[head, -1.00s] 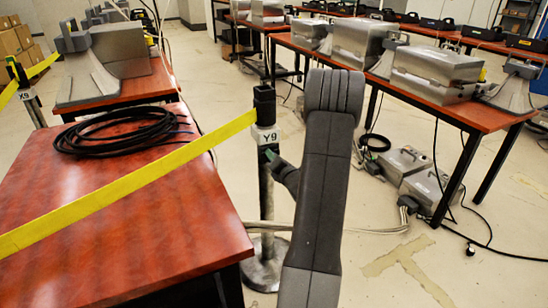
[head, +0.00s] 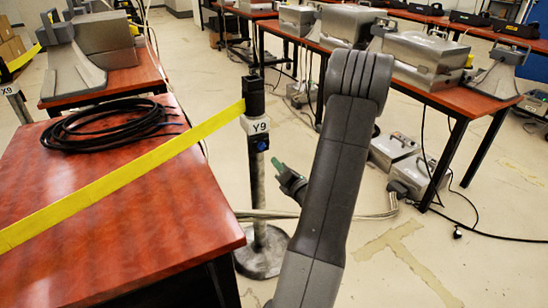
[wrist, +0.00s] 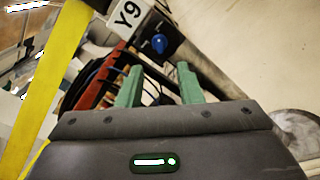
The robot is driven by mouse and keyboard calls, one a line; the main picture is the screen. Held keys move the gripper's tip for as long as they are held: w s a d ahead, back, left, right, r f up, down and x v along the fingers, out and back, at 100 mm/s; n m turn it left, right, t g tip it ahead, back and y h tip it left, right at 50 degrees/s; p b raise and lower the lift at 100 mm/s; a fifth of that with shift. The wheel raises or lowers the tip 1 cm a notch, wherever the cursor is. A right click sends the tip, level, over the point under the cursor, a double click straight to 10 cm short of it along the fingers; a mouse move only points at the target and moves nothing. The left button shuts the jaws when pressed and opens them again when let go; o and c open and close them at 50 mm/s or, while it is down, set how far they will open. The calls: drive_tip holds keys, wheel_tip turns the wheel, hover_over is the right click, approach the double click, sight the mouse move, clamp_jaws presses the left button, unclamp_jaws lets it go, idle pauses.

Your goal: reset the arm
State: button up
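My gripper (head: 277,164) shows in the head view as a small dark tip with green fingers, left of my large grey arm link and just right of the Y9 post (head: 257,180). In the wrist view, its two green fingers (wrist: 159,82) stand apart with nothing held between them. The upper part of the Y9 post, with its white label and blue knob, also shows in the wrist view (wrist: 148,35) beyond the fingers. I cannot tell the exact gap between gripper and post. Part of my arm is hidden behind the grey link.
A red-brown table (head: 120,220) with a black cable coil (head: 108,124) stands at the left. A yellow belt (head: 110,188) runs from the post across it. Tables with grey metal cases (head: 425,58) stand at the back right. Open floor (head: 480,250) lies at the lower right.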

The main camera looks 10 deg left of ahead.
sight(264, 147)
drive_tip(key=shift+s+d, duration=0.35)
drive_tip(key=shift+s, duration=0.2)
drive_tip(key=b+x, duration=0.1)
drive_tip(key=x, duration=1.3)
